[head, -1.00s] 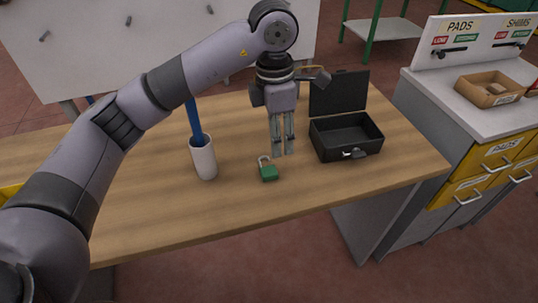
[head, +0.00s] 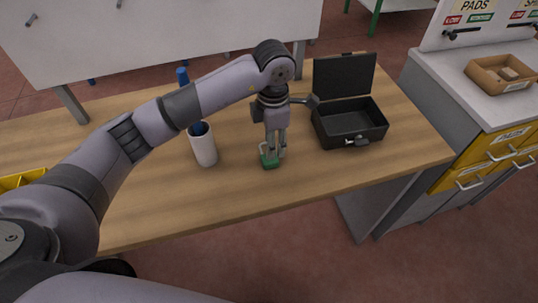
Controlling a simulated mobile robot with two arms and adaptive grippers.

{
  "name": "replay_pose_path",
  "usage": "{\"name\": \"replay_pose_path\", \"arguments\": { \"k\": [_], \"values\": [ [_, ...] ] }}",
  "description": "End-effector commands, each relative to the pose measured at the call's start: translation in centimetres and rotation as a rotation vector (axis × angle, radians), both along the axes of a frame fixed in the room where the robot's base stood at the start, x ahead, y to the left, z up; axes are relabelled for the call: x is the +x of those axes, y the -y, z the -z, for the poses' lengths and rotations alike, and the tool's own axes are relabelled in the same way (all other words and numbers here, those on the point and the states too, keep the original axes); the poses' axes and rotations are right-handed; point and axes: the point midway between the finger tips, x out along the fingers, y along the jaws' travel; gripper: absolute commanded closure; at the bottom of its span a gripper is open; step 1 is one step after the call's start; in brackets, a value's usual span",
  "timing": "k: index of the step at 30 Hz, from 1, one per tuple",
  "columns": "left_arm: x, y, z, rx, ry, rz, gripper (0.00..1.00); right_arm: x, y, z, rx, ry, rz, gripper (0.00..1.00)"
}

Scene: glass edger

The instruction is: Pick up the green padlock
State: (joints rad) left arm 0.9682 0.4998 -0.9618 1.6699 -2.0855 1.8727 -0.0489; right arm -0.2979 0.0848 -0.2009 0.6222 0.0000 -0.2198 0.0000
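The green padlock (head: 269,161) sits on the wooden workbench in the head view, left of the open black box. My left gripper (head: 274,152) points straight down over it, with its fingertips at the padlock. The two fingers look parted, about as wide as before, and partly hide the padlock and its shackle. I cannot tell whether a finger touches it. My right gripper is not in view.
A white cup (head: 203,147) with a blue-handled item stands left of the padlock. The open black box (head: 349,124) stands close on the right. The workbench (head: 215,199) is clear in front. A drawer cabinet (head: 490,110) stands at the right.

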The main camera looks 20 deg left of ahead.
Motion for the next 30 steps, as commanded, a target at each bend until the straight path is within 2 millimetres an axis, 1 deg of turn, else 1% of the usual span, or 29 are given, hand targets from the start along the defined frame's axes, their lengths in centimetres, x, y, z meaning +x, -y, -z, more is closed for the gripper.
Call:
{"name": "replay_pose_path", "arguments": {
  "k": [1, 4, 7, 10, 12, 15, 23, 30],
  "values": [
    [0.0, 0.0, 0.3, 0.0, -0.001, 0.0, 0.62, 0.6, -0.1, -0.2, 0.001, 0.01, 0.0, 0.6],
    [0.0, 0.1, 0.8, -0.001, -0.001, 0.001, 0.62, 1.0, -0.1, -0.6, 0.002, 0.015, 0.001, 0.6],
    [0.1, 0.3, 1.9, 0.0, -0.005, 0.0, 0.62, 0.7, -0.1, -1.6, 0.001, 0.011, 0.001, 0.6],
    [0.3, 0.4, 3.5, -0.001, -0.004, 0.0, 0.62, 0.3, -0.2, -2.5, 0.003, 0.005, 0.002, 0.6],
    [0.3, 0.4, 4.5, -0.001, -0.003, -0.001, 0.62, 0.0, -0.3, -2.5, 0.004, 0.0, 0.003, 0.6],
    [0.4, 0.4, 5.4, -0.001, -0.001, 0.001, 0.62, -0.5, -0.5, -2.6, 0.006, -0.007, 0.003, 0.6],
    [0.4, 0.4, 5.7, 0.0, 0.001, 0.001, 0.62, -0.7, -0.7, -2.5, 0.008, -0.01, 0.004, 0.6],
    [0.4, 0.4, 5.6, 0.0, 0.001, 0.001, 0.78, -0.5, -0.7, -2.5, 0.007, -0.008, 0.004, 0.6]
  ]
}}
